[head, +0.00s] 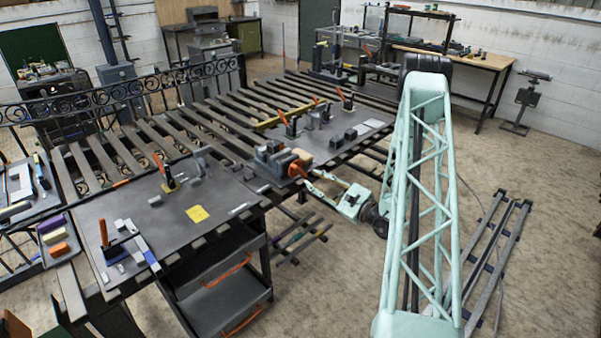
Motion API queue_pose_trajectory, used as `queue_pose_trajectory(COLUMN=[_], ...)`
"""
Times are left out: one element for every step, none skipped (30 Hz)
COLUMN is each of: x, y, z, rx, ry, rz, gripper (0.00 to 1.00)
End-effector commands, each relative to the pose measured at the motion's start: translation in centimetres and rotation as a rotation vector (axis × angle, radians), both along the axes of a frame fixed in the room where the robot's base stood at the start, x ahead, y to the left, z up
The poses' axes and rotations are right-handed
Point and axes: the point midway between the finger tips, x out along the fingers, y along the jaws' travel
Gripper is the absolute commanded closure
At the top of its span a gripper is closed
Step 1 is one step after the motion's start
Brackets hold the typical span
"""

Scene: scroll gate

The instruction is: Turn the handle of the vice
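The vice (272,158) is a grey block-like tool on the dark bench plate, near the middle of the head view. Its orange handle (298,169) is on the right side of the vice, facing my arm. My gripper (311,179) is pale green and comes in from the right, with its fingertips close to the handle. The two fingers look spread, with a gap between them. At this size I cannot tell whether a fingertip touches the handle. The far side of the vice is hidden.
Orange-handled clamps (292,127) stand on the plate behind the vice. A dark cart (222,290) is under the bench. Metal rails (495,255) lie on the floor at right.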

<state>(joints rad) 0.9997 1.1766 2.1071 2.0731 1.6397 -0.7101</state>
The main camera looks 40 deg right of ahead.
Motion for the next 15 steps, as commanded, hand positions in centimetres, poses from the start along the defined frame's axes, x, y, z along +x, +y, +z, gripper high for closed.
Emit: queue_pose_trajectory(x=[0.7,1.0,1.4,1.8,2.1,2.6,2.9,3.3,3.7,4.1,4.4,4.9,5.3,5.6,6.0], y=[0.2,0.2,0.2,0.2,0.2,0.3,0.3,0.3,0.3,0.3,0.4,0.4,0.4,0.4,0.4], z=[0.0,0.0,0.0,0.0,0.0,0.0,0.0,0.0,0.0,0.0,0.0,0.0,0.0,0.0,0.0], rx=[-0.001,-0.001,-0.001,-0.001,-0.001,-0.001,-0.001,-0.001,-0.001,-0.001,-0.001,-0.001,-0.001,-0.001,0.0], ry=[0.0,0.0,0.0,0.0,0.0,0.0,0.0,0.0,0.0,0.0,0.0,0.0,0.0,-0.001,-0.001], rz=[0.002,0.001,0.001,0.001,0.002,0.002,0.002,0.001,0.001,0.001,0.002,0.002,0.001,0.001,0.001], gripper=[0.76,0.76,0.76,0.76,0.76,0.76,0.76,0.76,0.76,0.76,0.76,0.76,0.76,0.76,0.76])
